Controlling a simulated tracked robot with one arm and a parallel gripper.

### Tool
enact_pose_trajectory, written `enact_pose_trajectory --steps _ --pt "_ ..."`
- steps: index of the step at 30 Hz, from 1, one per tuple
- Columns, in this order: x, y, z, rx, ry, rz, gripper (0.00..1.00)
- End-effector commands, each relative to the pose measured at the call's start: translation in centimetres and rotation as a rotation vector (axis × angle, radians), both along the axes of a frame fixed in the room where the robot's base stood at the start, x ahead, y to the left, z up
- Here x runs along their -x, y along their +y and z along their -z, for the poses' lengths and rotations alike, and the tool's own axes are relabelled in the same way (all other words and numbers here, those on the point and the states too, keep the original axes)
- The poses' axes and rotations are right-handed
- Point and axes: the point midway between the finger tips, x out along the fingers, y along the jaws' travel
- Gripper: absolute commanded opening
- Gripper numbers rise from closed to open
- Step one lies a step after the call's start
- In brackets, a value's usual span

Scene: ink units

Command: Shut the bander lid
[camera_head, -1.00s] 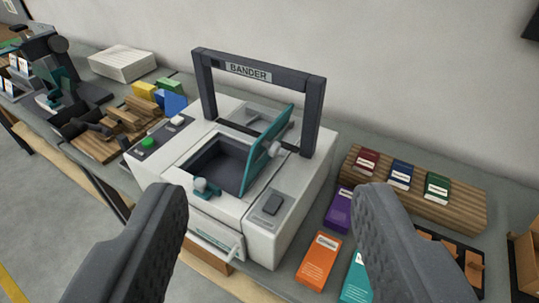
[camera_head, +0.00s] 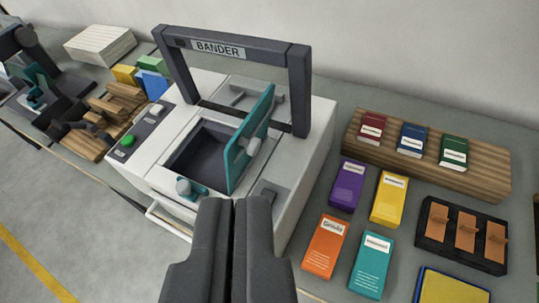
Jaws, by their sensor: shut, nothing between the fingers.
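The bander (camera_head: 305,165) is a white machine with a dark arch (camera_head: 300,85) labelled BANDER over its top. Its teal lid (camera_head: 248,140) stands open, tilted up at the right side of the dark square well (camera_head: 203,153). A light grey knob (camera_head: 254,146) sits on the lid's right face. A teal catch with a grey knob (camera_head: 186,187) is at the well's front edge. My gripper (camera_head: 234,203) is shut and empty. It appears in front of the bander's near edge, below the lid in the picture, and hides part of the machine's front. I cannot tell whether it touches the machine.
Right of the bander lie purple, yellow, orange and teal packs (camera_head: 325,247). Behind them a wooden rack (camera_head: 480,177) holds three small boxes. A black tray (camera_head: 430,250) is at far right. Wooden blocks (camera_head: 100,115) and a paper stack (camera_head: 100,45) are at left.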

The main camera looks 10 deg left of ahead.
Motion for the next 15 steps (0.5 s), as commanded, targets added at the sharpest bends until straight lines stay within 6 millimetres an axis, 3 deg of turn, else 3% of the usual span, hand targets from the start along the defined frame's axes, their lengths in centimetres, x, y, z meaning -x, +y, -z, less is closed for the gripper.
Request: enact_pose_trajectory --steps 2,15 --pt "-1.6 -0.7 -0.4 -0.034 0.049 -0.003 0.00" --pt "-7.8 -4.0 4.9 -0.220 0.320 0.012 0.00"
